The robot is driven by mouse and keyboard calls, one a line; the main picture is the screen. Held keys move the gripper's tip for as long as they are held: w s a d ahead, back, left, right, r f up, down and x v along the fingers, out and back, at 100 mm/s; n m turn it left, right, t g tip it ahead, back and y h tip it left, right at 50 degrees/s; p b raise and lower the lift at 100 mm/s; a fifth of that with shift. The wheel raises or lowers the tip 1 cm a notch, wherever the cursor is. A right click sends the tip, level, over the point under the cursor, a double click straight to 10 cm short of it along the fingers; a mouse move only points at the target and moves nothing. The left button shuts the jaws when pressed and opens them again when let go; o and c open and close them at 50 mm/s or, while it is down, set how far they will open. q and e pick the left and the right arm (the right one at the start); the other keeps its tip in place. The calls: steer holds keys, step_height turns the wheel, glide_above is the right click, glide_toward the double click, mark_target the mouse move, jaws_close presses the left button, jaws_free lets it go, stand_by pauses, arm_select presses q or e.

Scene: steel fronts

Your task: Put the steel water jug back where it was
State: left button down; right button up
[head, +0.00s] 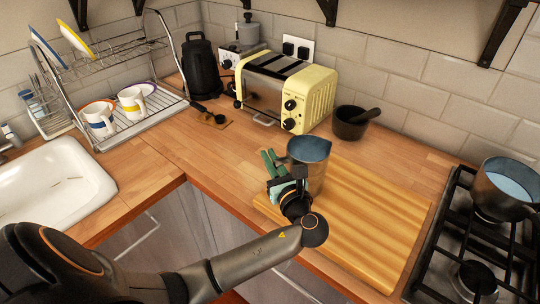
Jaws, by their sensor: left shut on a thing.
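The steel water jug (318,170) is upright over the upper left part of the wooden cutting board (372,228). I cannot tell whether its base rests on the board or is held just above it. My left gripper (283,172), with green fingers, reaches in from the front left and is shut on the jug at its left side. The gripper hides part of the jug's lower left side. My right gripper is not in view.
A yellow toaster (312,95) and a dark mortar with pestle (350,124) stand behind the jug. A gas hob with a steel pot (503,190) is at the right. The dish rack (128,122) and sink (48,190) are left. The counter left of the board is clear.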

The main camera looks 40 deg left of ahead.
arm_select(q)
steer(key=c, duration=1.4)
jaws_free()
steer(key=shift+f, duration=0.15)
steer(key=o, duration=0.4)
steer(key=b+v, duration=0.1)
steer(key=v, duration=1.1)
steer(key=shift+s+d, duration=0.2)
